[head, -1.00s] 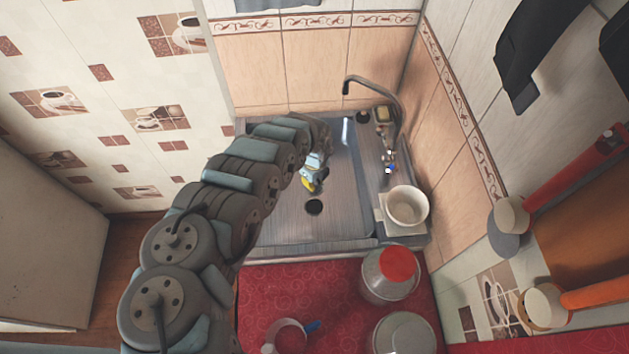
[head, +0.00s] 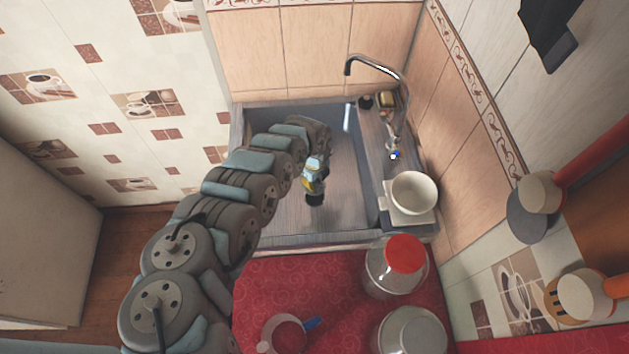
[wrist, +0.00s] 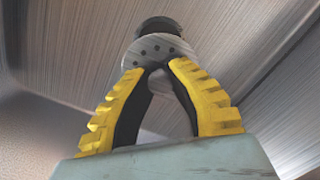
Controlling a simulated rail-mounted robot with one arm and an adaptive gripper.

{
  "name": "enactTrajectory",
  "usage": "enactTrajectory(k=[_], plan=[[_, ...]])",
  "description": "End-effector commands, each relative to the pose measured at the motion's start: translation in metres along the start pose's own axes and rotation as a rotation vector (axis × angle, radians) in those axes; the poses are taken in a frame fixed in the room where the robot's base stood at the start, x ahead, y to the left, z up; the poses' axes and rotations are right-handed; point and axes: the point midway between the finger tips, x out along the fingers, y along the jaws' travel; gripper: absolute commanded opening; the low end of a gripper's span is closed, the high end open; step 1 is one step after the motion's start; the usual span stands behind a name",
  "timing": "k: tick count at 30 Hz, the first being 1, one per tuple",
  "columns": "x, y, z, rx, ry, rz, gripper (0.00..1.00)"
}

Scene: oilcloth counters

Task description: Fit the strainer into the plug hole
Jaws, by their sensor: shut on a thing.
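The strainer (wrist: 158,48) is a pale round disc with small dark holes, seen in the wrist view between my fingertips. My gripper (wrist: 155,68) has yellow, ridged fingers and is shut on the strainer's near edge. The plug hole (wrist: 158,26) is a dark round opening just beyond the strainer, partly covered by it. I cannot tell whether the strainer touches the rim. In the head view my gripper (head: 312,188) is down in the sink, right at the dark plug hole (head: 314,199). The strainer cannot be made out there.
The grey metal sink (head: 285,219) has raised walls around my gripper. A tap (head: 375,64) arches at the back right. A white bowl (head: 413,192) stands on the right ledge. A red-lidded jar (head: 395,265) and a cup (head: 284,335) stand on the red oilcloth.

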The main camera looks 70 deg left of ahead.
Motion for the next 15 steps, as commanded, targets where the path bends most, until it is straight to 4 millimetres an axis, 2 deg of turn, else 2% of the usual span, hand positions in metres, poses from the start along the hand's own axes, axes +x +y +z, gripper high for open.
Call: enactTrajectory(k=[1, 15], plan=[[0.009, 0.000, -0.001, -0.001, 0.001, -0.001, 0.00], [0.045, 0.000, -0.002, 0.003, 0.000, 0.000, 0.00]])
